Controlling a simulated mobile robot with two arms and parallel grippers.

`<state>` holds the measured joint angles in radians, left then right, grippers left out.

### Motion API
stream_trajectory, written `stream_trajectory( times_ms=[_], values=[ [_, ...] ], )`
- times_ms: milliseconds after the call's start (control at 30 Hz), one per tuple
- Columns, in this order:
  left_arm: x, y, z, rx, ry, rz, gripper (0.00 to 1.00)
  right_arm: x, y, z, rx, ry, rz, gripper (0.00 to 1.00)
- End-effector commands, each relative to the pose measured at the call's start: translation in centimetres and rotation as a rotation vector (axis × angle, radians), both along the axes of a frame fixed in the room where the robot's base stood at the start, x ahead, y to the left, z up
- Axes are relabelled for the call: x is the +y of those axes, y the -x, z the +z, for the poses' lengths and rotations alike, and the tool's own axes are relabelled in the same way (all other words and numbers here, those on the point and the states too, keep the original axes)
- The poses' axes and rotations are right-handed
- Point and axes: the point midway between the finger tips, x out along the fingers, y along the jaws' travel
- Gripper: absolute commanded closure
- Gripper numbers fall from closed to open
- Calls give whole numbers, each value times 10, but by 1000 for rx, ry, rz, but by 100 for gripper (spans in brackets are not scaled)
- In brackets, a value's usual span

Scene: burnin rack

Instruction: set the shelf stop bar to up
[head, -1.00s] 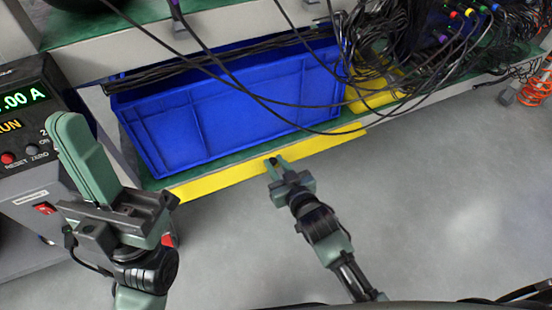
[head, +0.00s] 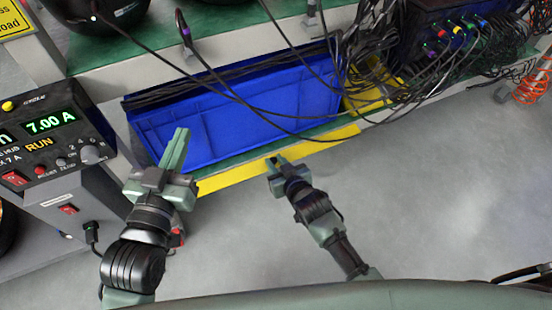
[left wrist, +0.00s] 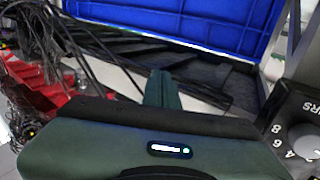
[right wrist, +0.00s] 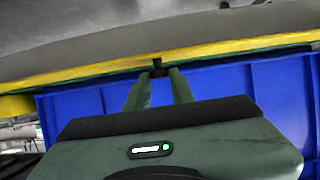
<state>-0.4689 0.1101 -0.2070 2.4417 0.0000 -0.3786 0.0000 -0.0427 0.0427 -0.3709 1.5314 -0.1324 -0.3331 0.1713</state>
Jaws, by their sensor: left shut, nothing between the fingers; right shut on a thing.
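The yellow stop bar (head: 318,146) runs along the front edge of the lower green shelf, below a blue bin. It also spans the right wrist view (right wrist: 80,72). My right gripper (head: 273,164) is at the bar's front, near its middle. In the right wrist view its fingers (right wrist: 157,72) are closed around a small dark tab at the bar's edge. The bar lies low along the edge; its exact tilt is hard to tell. My left gripper (head: 180,135) is shut and empty, left of the bar and in front of the bin's left end.
The blue bin (head: 240,112) stands on the shelf behind the bar. Black cables (head: 385,75) hang across the bin and gather at the right. A power supply unit (head: 50,150) with a lit display stands at the left. Grey floor (head: 440,200) is open at the right.

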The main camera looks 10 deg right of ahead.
Motion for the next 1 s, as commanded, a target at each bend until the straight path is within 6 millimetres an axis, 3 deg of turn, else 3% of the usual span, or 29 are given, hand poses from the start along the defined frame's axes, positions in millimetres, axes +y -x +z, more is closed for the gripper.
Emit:
stream_trajectory(
  times_ms=[267,500,800,1000],
  values=[
    [21,31,-84,465,-115,30,100,1,-1,5,54,18,0,100],
    [44,91,-139,853,-201,57,100,1,-3,8,98,31,0,100],
    [71,176,-167,1250,-281,83,100,2,-6,10,146,48,0,100],
    [70,175,-159,1245,-280,83,100,3,-6,10,171,55,1,100]
  ],
)
